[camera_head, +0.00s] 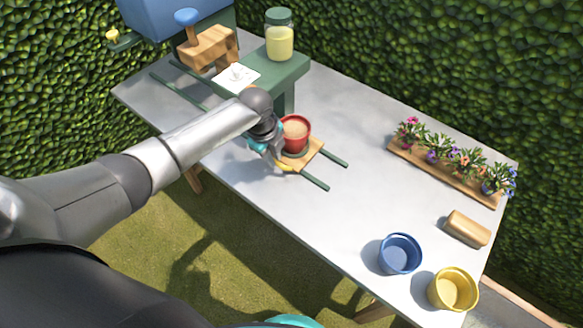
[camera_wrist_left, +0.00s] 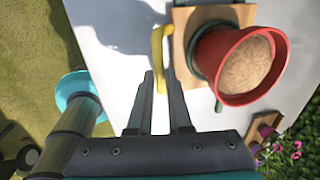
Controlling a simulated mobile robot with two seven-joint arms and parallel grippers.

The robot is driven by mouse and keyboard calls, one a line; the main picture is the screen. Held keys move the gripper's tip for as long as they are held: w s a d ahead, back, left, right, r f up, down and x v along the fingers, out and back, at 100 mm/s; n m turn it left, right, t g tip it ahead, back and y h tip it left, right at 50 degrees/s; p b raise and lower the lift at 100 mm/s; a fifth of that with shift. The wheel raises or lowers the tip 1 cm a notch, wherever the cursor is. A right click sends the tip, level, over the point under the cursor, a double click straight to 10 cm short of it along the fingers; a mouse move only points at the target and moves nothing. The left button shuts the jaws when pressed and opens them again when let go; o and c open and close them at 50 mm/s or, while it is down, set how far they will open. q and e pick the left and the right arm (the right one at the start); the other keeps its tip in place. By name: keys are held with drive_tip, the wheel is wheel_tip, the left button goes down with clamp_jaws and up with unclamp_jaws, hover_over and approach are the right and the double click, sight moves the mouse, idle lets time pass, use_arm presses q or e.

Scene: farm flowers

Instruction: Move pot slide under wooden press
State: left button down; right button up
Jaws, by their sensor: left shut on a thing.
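The pot slide (camera_head: 310,154) is a small wooden board on dark green rails (camera_head: 334,160), carrying a red pot (camera_head: 301,143) filled with brown soil. The wooden press (camera_head: 210,50), a block with a blue knob, stands up and left at the far end of the table. My left gripper (camera_head: 279,163) is at the slide's near-left edge. In the left wrist view its fingers (camera_wrist_left: 160,86) are closed on the slide's yellow handle (camera_wrist_left: 158,48), with the red pot (camera_wrist_left: 238,62) beside it on the right. My right gripper is not visible.
Blue pot (camera_head: 399,254), yellow pot (camera_head: 453,289), wooden block (camera_head: 467,229) and flower tray (camera_head: 430,166) are at the right. The table middle is clear.

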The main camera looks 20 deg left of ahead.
use_arm(q)
drive_tip(key=shift+w+a, duration=0.15)
drive_tip(key=shift+a, duration=0.4)
drive_tip(key=shift+w+a, duration=0.15)
drive_tip(key=shift+a, duration=0.4)
drive_tip(key=c, duration=0.8)
unclamp_jaws()
drive_tip(key=shift+d, duration=0.1)
drive_tip(key=shift+c, duration=0.2)
wheel_tip(320, 180, up, 15)
drive_tip(key=s+a+p, duration=0.1)
drive_tip(key=s+p, duration=0.1)
drive_tip(key=shift+s+p, duration=0.3)
